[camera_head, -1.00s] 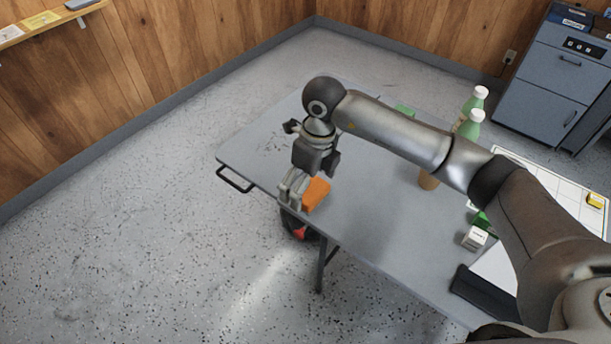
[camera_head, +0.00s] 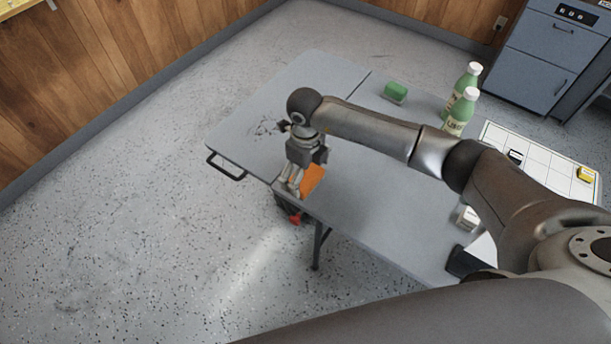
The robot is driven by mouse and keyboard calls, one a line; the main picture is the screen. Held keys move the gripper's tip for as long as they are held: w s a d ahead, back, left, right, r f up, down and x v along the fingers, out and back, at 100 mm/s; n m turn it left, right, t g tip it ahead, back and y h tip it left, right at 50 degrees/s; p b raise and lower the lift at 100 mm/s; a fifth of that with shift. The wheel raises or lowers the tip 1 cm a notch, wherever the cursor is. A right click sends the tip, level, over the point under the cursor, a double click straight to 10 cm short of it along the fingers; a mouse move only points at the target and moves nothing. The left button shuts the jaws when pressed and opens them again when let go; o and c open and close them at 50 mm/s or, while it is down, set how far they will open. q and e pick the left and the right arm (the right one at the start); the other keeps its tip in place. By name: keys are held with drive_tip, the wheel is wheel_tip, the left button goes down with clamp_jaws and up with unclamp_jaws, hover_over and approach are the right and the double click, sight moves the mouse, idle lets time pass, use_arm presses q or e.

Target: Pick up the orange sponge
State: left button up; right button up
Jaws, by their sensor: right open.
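The orange sponge (camera_head: 313,179) lies on the grey folding table near its front edge. My right gripper (camera_head: 292,187) points down at the sponge's left side, its fingers open. The gripper and its wrist hide part of the sponge, and I cannot tell whether a finger touches it. The left gripper is not in view.
A green sponge (camera_head: 395,92) and two green bottles (camera_head: 460,112) with white caps stand farther back on the table (camera_head: 370,215). A white grid board (camera_head: 540,160) with a yellow block (camera_head: 585,174) is at the right. A blue-grey cabinet (camera_head: 540,65) stands behind.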

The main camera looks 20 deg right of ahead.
drive_tip(key=shift+f, duration=0.55)
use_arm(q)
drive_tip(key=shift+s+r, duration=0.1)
use_arm(e)
drive_tip(key=c, duration=0.7)
drive_tip(key=shift+r, duration=0.45)
wheel_tip(320, 180, up, 2)
drive_tip(key=shift+r, duration=0.2)
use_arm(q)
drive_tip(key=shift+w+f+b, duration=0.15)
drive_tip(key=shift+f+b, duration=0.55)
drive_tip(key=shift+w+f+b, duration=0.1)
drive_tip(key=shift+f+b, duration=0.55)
use_arm(e)
drive_tip(key=shift+s+a+r, duration=0.25)
drive_tip(key=shift+s+r, duration=1.35)
drive_tip(key=shift+s, duration=0.75)
drive_tip(key=shift+s+a+r, duration=0.2)
drive_tip(key=shift+s+r, duration=1.45)
drive_tip(key=shift+s, duration=0.65)
drive_tip(key=shift+s+a+r, duration=0.25)
drive_tip(key=shift+s+r, duration=1.35)
drive_tip(key=shift+s, duration=0.75)
